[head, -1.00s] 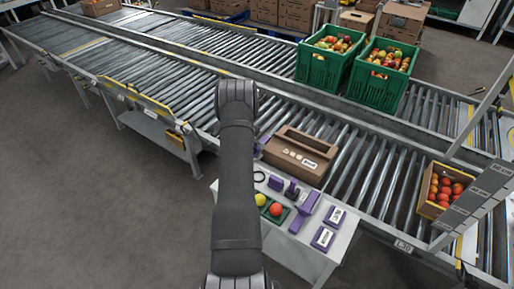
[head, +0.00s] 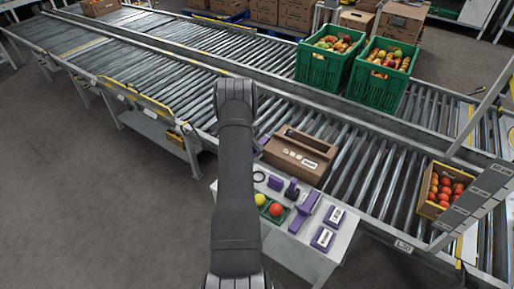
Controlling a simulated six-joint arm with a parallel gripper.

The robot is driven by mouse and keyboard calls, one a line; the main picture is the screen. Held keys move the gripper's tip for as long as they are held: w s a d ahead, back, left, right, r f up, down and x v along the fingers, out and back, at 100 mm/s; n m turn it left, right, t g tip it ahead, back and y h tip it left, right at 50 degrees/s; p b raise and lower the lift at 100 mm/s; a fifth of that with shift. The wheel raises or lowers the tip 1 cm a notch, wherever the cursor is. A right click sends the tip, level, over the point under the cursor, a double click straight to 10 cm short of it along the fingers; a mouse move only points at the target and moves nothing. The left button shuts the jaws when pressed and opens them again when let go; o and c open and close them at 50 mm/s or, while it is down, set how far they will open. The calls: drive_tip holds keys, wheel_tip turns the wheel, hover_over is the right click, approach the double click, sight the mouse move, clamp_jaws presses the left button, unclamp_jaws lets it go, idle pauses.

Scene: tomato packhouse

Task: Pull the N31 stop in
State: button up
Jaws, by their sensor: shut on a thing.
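No label reading N31 can be made out, so I cannot tell for certain which part is the N31 stop. A small purple piece (head: 263,140) shows at the near rail of the roller conveyor, just right of my arm and at the left end of a brown carton (head: 300,157). My dark arm rises from the bottom and hides part of the near rail. My gripper is hidden behind the arm, so its hold on anything does not show.
A white side table (head: 297,250) holds purple tools, labels and a dark tray with yellow and red tomatoes. Two green crates (head: 327,70) stand on the far conveyor. A tomato box (head: 430,209) sits at the right. The near rollers left of my arm are clear.

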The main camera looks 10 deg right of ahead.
drive_tip(key=shift+s+a+f, duration=0.3)
drive_tip(key=shift+s+a, duration=0.3)
drive_tip(key=shift+s+a+f, duration=0.3)
drive_tip(key=shift+s+a, duration=0.3)
drive_tip(key=shift+s, duration=0.05)
drive_tip(key=shift+s+a+f, duration=0.3)
drive_tip(key=shift+s+a, duration=0.3)
idle(2.8)
drive_tip(key=o, duration=0.8)
drive_tip(key=shift+w+d, duration=0.25)
drive_tip(key=shift+d+v, duration=0.1)
drive_tip(key=shift+v, duration=1)
drive_tip(key=shift+d+v, duration=0.15)
drive_tip(key=shift+v, duration=1)
drive_tip(key=shift+w+r, duration=0.1)
drive_tip(key=shift+w, duration=0.15)
